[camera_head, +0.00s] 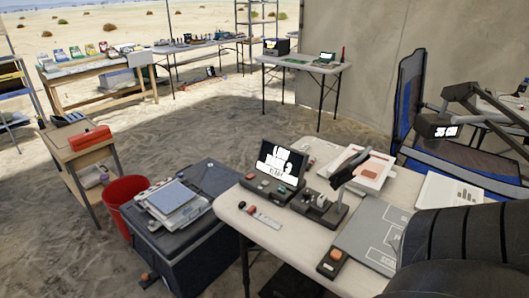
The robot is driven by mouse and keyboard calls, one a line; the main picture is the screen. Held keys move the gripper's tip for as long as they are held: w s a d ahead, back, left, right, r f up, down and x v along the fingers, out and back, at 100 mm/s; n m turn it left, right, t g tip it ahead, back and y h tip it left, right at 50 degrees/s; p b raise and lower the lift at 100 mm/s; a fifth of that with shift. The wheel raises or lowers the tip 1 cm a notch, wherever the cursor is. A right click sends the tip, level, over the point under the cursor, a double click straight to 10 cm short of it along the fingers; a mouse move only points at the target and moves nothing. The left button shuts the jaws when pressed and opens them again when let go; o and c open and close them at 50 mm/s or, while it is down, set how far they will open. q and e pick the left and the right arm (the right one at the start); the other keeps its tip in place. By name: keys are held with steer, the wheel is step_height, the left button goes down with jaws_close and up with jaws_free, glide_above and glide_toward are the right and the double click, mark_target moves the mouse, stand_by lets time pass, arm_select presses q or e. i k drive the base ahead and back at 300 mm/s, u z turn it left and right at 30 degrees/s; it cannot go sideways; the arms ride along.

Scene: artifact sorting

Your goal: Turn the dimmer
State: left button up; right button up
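I cannot say for sure which thing is the dimmer. A small dark box with an orange-red top part (332,262) lies near the front edge of the white table; it may be a dimmer or a switch. A dark device with a lit screen (280,162) stands on the same table, with small buttons or knobs on its base (265,188). Beside it is a dark stand (322,208) with a tilted black head (349,165).
The white table (238,212) also holds a grey board (372,233) and papers (366,170). A large black ribbed shape (460,250) blocks the lower right. A dark case (190,235) and red bucket (122,192) stand left.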

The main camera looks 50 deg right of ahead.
mark_target(306, 193)
steer(key=i, duration=0.95)
steer(key=z, duration=3.1)
